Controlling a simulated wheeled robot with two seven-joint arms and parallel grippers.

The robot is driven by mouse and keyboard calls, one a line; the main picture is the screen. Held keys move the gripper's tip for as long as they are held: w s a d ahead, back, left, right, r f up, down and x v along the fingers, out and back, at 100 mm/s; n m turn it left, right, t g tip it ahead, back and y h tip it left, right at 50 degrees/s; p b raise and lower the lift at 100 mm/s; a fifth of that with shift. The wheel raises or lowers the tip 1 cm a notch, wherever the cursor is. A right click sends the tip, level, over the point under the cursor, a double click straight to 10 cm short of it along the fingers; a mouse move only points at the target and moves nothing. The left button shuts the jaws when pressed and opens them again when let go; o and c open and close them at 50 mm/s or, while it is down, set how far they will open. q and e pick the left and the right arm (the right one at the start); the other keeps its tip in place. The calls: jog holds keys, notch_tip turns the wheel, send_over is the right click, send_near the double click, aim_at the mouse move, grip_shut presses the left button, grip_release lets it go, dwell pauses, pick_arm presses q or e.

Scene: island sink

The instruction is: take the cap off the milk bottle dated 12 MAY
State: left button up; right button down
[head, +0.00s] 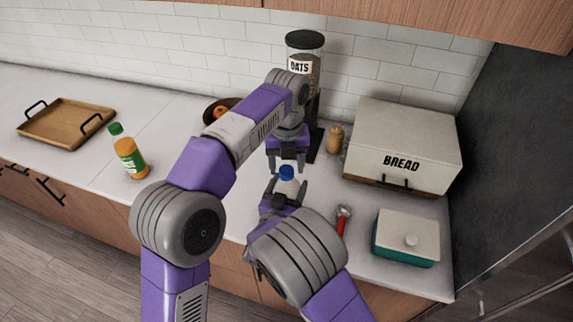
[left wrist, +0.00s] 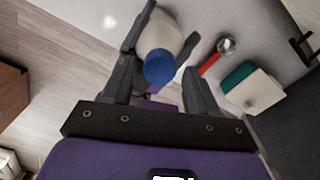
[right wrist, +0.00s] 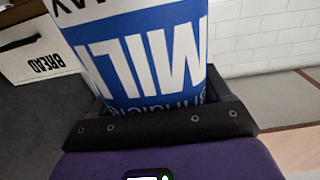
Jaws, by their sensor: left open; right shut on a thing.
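The milk bottle (head: 289,187) stands upright with its blue cap (head: 286,172) on, near the counter's front. My right gripper (head: 287,191) is shut on its body. In the right wrist view the bottle (right wrist: 140,50) shows a blue and white MILK label, upside down; of the date only letters like "AY" show at the top edge, and the day is out of view. My left gripper (head: 287,164) is open, pointing down just above the cap. In the left wrist view the cap (left wrist: 159,66) lies between the open fingers, nearer the left finger; contact is not clear.
A red-handled tool (head: 342,220) and a teal dish with a pale lid (head: 406,237) lie right of the bottle. The bread box (head: 405,140), oats jar (head: 304,62) and a small tan jar (head: 335,139) stand behind. A juice bottle (head: 127,150) and wooden tray (head: 66,122) are left.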

pick_arm(q)
jog(key=shift+f, duration=0.45)
